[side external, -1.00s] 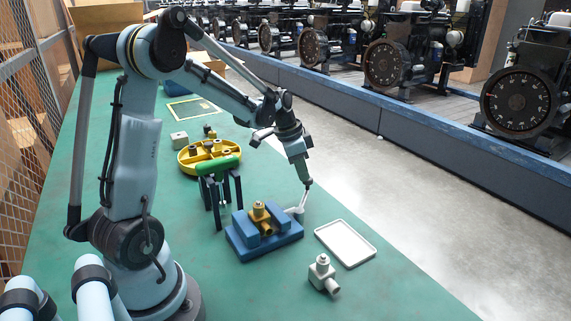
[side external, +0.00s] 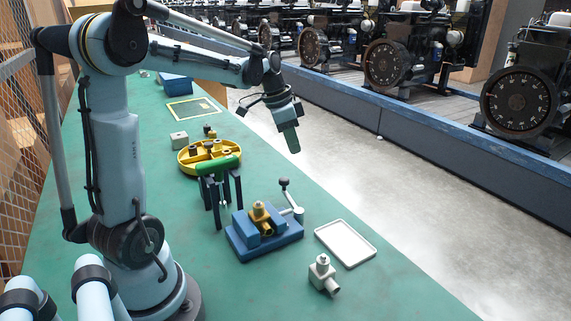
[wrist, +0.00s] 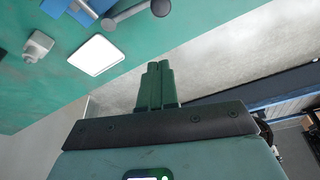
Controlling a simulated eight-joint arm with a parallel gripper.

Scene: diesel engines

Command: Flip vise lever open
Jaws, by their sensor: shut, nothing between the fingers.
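The blue vise (side external: 262,238) sits on the green bench with a brass fitting (side external: 259,212) between its jaws. Its grey lever (side external: 291,197) is at the right end of the vise, with a dark round knob at the raised end. In the wrist view the lever (wrist: 135,12) shows at the top edge, with part of the blue vise (wrist: 72,10) beside it. My gripper (side external: 293,150) is above and behind the vise, apart from the lever. In the wrist view its green fingers (wrist: 156,68) are together with nothing between them.
A white tray (side external: 345,243) lies right of the vise, with a grey fitting (side external: 323,274) in front. A green-handled stand (side external: 219,190) and a yellow round tray (side external: 209,154) stand to the left. The bench's right edge drops to open floor.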

